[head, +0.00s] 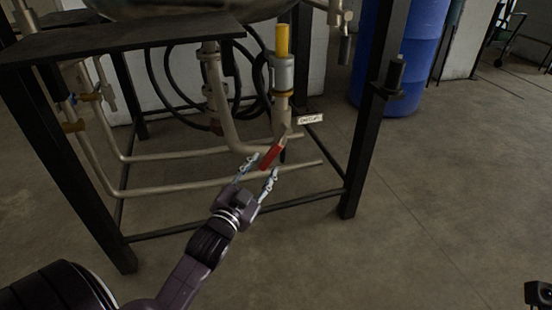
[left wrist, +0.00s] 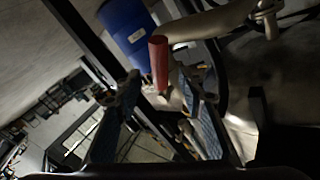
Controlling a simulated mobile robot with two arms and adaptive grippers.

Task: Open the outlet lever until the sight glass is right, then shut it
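The red outlet lever (head: 271,154) slants down from the valve under the vertical pipe, beside a small white label (head: 309,119). My left gripper (head: 262,168) is open, with its fingers on either side of the lever's lower end. In the left wrist view the red lever (left wrist: 159,62) stands between the two spread fingertips (left wrist: 158,88); I cannot tell whether either touches it. A grey cylinder with yellow parts (head: 283,76) on the pipe above may be the sight glass; no level in it can be made out.
The dark frame's leg (head: 357,150) stands right of the lever, and a low crossbar runs near the floor. Pale pipes (head: 190,187) run behind my gripper. A blue barrel (head: 398,60) stands behind.

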